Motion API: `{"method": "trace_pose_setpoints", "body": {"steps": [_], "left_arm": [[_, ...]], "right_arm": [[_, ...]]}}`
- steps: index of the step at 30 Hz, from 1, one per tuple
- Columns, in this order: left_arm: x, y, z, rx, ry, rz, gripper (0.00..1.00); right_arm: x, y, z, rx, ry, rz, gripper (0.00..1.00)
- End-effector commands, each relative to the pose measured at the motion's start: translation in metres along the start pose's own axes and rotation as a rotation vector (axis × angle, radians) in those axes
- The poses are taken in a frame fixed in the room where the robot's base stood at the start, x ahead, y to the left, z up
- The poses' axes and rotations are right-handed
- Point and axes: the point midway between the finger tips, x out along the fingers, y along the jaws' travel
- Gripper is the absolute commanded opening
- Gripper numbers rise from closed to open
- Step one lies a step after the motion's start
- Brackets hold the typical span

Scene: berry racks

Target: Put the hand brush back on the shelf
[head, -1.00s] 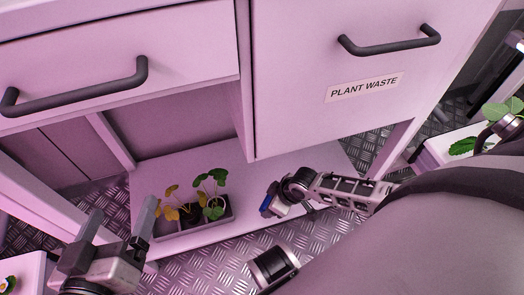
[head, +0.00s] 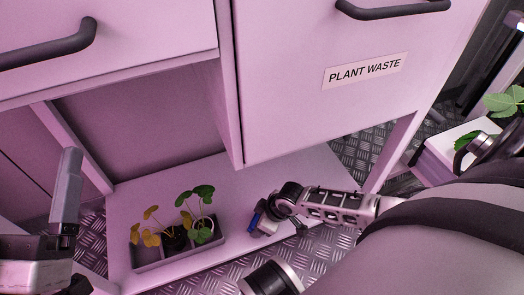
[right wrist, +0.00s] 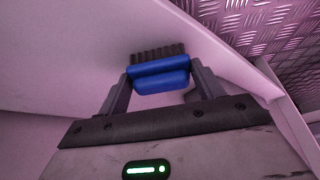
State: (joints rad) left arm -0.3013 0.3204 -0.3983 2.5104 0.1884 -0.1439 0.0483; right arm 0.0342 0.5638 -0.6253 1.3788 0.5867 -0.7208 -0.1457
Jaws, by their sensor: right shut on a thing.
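The hand brush (right wrist: 158,72), blue with dark bristles, sits between the two fingers of my right gripper (right wrist: 160,88), which is shut on it. In the head view a small blue part of the brush (head: 255,222) shows at the end of my right gripper (head: 262,226), low over the pale bottom shelf (head: 240,185). I cannot tell whether the brush touches the shelf. My left gripper (head: 62,225) is at the lower left, in front of the cabinet; one finger stands upright and the other is not clearly seen.
A grey tray (head: 150,262) with potted seedlings stands on the bottom shelf, left of my right gripper. A PLANT WASTE door (head: 340,110) and a drawer (head: 110,60) hang above. Bare shelf lies behind the brush. A white planter (head: 455,150) stands at the right.

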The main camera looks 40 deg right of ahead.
Motion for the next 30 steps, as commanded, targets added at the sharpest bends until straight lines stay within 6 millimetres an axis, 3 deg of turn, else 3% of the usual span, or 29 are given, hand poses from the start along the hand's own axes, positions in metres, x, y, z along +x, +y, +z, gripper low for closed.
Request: {"method": "trace_pose_setpoints", "body": {"steps": [7, 8, 9, 10, 21, 30], "left_arm": [[0.0, 0.0, -0.001, 0.016, 0.015, 0.005, 0.89], [0.001, 0.0, -0.003, 0.019, 0.018, 0.006, 0.89], [0.001, 0.0, -0.003, 0.018, 0.017, 0.006, 0.89], [0.001, 0.0, -0.003, 0.017, 0.017, 0.005, 0.89], [0.002, 0.001, -0.004, -0.001, 0.002, 0.005, 0.89], [-0.027, 0.011, 0.045, -0.376, -0.354, -0.104, 0.89]], "right_arm": [[0.004, 0.0, 0.001, 0.0, 0.001, 0.0, 0.39], [0.003, 0.0, 0.001, 0.0, 0.001, 0.0, 0.72], [0.003, 0.0, 0.001, 0.0, 0.001, 0.0, 0.83], [0.003, 0.0, 0.001, 0.0, 0.001, 0.0, 0.88], [-0.004, 0.0, -0.001, 0.0, -0.001, 0.0, 0.88], [-0.058, 0.001, -0.002, -0.001, -0.001, 0.001, 0.88]]}}
